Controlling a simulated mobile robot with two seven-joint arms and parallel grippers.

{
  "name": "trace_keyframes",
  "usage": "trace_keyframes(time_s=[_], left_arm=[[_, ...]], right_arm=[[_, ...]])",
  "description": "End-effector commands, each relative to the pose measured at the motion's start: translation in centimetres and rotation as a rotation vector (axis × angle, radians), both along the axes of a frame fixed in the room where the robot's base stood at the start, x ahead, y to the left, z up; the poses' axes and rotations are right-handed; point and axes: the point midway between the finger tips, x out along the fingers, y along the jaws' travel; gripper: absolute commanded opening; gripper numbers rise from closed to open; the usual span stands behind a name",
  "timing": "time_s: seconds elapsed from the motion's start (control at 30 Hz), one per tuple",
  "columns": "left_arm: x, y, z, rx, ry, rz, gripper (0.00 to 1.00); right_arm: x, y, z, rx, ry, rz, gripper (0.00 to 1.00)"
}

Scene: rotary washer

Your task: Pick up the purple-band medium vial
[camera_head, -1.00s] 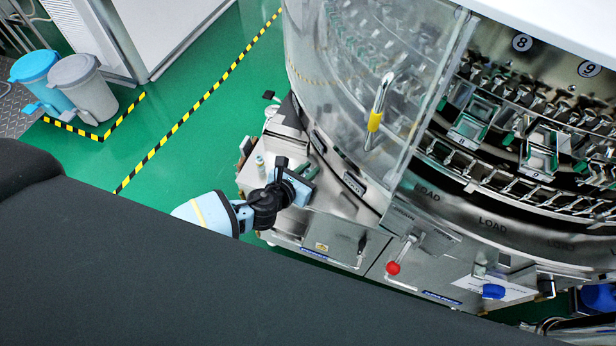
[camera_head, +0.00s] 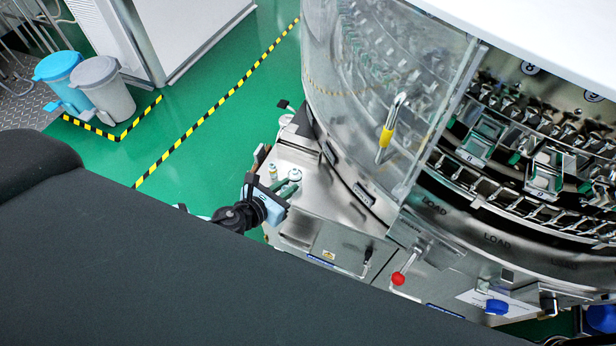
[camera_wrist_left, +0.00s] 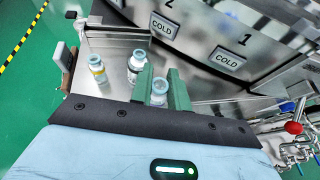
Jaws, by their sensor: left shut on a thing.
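My left gripper (camera_head: 287,188) is at the steel ledge at the left of the washer. In the left wrist view its two green fingers (camera_wrist_left: 162,92) are shut on a vial (camera_wrist_left: 159,91) with a pale blue-grey cap. The fingers and the black gripper edge hide its lower part, so I cannot see its band colour. A yellow-band vial (camera_wrist_left: 97,68) stands on the ledge to the left. Another capped vial (camera_wrist_left: 137,60) stands just behind the fingers; its band is unclear. My right gripper is not in view.
The steel ledge (camera_head: 300,157) borders the washer's clear curved cover (camera_head: 375,75) with its yellow-grip handle (camera_head: 388,135). A red-knobbed lever (camera_head: 399,278) is on the front. Green floor (camera_head: 215,140) lies open to the left, with two bins (camera_head: 103,88) farther off.

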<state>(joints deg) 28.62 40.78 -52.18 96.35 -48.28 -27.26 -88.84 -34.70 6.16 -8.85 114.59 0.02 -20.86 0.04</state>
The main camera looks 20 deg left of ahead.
Motion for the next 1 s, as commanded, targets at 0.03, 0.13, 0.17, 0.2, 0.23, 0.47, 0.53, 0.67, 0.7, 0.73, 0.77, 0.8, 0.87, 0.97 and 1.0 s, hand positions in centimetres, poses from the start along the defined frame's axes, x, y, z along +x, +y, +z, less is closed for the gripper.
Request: trace_keyframes(time_s=[0.03,0.13,0.17,0.2,0.23,0.47,0.53,0.67,0.7,0.73,0.77,0.8,0.87,0.97,1.0], left_arm=[[-1.2,0.8,-0.1,0.004,0.004,-0.002,0.00],[-2.6,1.9,0.0,0.002,0.005,-0.001,0.00],[-3.0,2.2,0.1,0.002,0.004,-0.001,0.00],[-3.4,2.6,0.2,0.001,0.004,-0.001,0.00],[-3.7,2.8,0.2,0.001,0.003,0.000,0.00],[-4.7,3.7,0.5,0.000,0.000,0.000,0.00],[-4.8,3.7,0.6,0.001,-0.001,0.000,0.00],[-4.8,3.7,0.6,0.000,-0.001,0.000,0.00],[-4.8,3.7,0.6,0.000,-0.001,0.000,0.00],[-4.8,3.7,0.6,0.000,-0.001,0.000,0.00],[-4.8,3.7,0.6,0.000,-0.001,0.000,0.00],[-4.8,3.7,0.6,0.000,-0.001,0.000,0.00],[-4.8,3.7,0.6,-0.001,-0.001,-0.001,0.00],[-4.6,3.7,0.7,-0.001,-0.002,0.002,0.00],[-4.5,3.6,1.0,-0.003,-0.002,0.006,0.00]], right_arm=[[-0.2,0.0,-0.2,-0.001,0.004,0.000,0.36],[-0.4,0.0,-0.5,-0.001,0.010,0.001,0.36],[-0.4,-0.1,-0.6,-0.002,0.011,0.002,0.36],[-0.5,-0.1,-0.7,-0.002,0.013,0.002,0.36],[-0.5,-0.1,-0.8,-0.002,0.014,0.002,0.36],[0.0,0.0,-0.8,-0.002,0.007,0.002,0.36],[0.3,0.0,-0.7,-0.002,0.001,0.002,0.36],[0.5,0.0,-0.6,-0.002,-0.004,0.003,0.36],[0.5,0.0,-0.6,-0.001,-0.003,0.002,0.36],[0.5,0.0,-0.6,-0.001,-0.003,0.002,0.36],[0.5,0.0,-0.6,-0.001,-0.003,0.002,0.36],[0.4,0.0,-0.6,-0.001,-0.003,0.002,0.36],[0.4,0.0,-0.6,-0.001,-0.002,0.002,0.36],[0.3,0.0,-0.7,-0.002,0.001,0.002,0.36],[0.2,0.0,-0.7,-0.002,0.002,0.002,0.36]])
